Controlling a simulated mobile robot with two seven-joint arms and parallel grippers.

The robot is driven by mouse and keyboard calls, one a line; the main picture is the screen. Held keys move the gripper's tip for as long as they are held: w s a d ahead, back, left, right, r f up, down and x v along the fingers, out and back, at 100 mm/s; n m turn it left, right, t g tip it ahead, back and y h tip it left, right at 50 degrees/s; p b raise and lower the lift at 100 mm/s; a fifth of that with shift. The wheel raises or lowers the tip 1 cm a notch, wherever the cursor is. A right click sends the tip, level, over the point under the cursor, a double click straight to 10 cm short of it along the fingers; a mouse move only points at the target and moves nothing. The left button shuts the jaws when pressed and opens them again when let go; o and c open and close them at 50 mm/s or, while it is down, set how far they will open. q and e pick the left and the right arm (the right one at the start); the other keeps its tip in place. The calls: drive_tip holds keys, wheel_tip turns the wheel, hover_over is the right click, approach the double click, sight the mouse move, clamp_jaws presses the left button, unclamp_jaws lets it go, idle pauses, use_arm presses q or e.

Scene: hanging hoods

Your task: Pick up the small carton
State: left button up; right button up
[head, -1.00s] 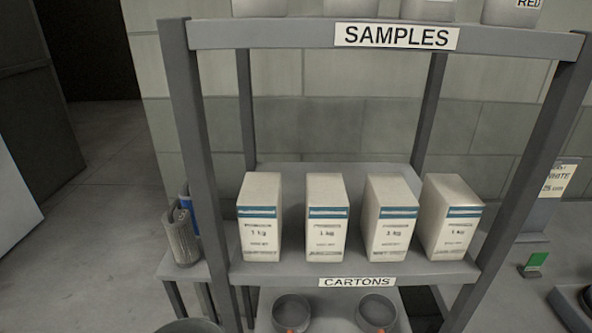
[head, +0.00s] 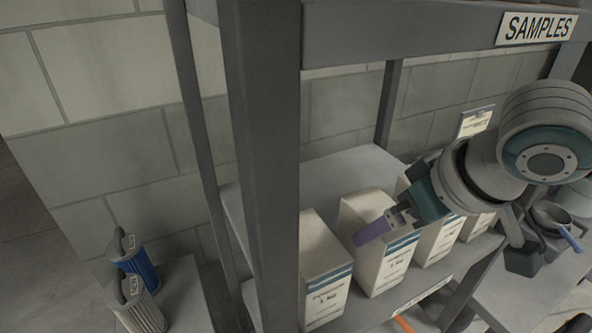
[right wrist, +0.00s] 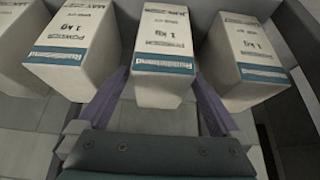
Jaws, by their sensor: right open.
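Several alike white cartons with a teal band and "1 kg" print stand in a row on the grey shelf. In the head view, my right gripper (head: 378,230) reaches in from the right, with a purple finger at the second carton from the left (head: 367,250). The leftmost carton (head: 322,270) stands beside it, and another carton (head: 440,238) is partly behind my arm. In the right wrist view, my open right gripper (right wrist: 160,100) has a purple finger on each side of the middle carton (right wrist: 163,45). Whether the fingers touch it cannot be told. My left gripper is not in view.
A thick grey shelf post (head: 265,150) stands in front at the left, and an upper board with a SAMPLES sign (head: 537,28) runs above. In the wrist view, a neighbouring carton (right wrist: 245,60) stands close. A blue canister (head: 137,265) and a grey canister (head: 135,305) stand at the left.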

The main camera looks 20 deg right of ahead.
drive_tip(key=shift+x, duration=2.7)
drive_tip(key=shift+s, duration=0.1)
clamp_jaws()
drive_tip(key=shift+a, duration=0.1)
